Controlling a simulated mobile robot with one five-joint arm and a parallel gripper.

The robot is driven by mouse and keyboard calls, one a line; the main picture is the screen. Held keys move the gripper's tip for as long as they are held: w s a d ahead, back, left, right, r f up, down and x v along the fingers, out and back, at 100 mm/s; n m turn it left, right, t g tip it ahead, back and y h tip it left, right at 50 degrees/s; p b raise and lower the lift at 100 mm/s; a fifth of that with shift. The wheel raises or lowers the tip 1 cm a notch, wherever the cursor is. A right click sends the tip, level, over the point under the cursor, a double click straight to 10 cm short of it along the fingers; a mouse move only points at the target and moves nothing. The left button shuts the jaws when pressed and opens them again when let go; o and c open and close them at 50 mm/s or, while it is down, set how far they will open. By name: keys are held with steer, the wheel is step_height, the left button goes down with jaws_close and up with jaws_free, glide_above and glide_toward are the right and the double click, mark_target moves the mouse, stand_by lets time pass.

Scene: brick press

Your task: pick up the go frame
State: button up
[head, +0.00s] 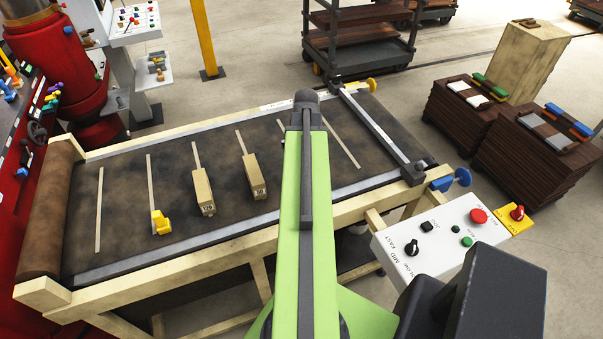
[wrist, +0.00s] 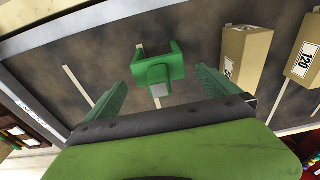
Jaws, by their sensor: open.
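A green frame (wrist: 160,66), U-shaped with a short stem and a pale grey patch, sits on the brown mottled table bed (wrist: 110,38). I take it as the go frame; in the head view my arm hides that part of the bed. My gripper (wrist: 160,80) is open, its two green fingers apart on the left and right of the frame in the wrist view. Nothing is held. I cannot tell how far above the bed the fingertips are.
Two tan blocks, one marked 120 (head: 203,192) and one beside it (head: 254,176), stand on pale strips. A yellow piece (head: 160,223) stands further left. A metal crossbar (head: 378,130) spans the bed's right end. A control box (head: 445,235) stands at the front right.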

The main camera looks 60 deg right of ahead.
step_height(320, 180, down, 3)
steer(key=shift+w+d+r+b, duration=0.1)
steer(key=shift+d+b, duration=0.05)
steer(key=shift+b, duration=0.6)
steer(key=shift+r, duration=0.2)
steer(key=c, duration=1.7)
step_height(320, 180, up, 10)
steer(key=p, duration=1)
steer(key=shift+r+p, duration=0.1)
steer(key=shift+p, duration=0.25)
steer(key=w+d+r+p, duration=0.2)
steer(key=d, duration=0.1)
steer(key=w+d+r+p, duration=0.1)
steer(key=w+d+r, duration=0.1)
steer(key=w+d+r+p, duration=0.1)
steer(key=w+d+p, duration=0.1)
steer(key=d, duration=0.1)
steer(key=shift+w+d+r+p, duration=0.15)
steer(key=shift+d+r+p, duration=0.2)
steer(key=shift+r, duration=0.05)
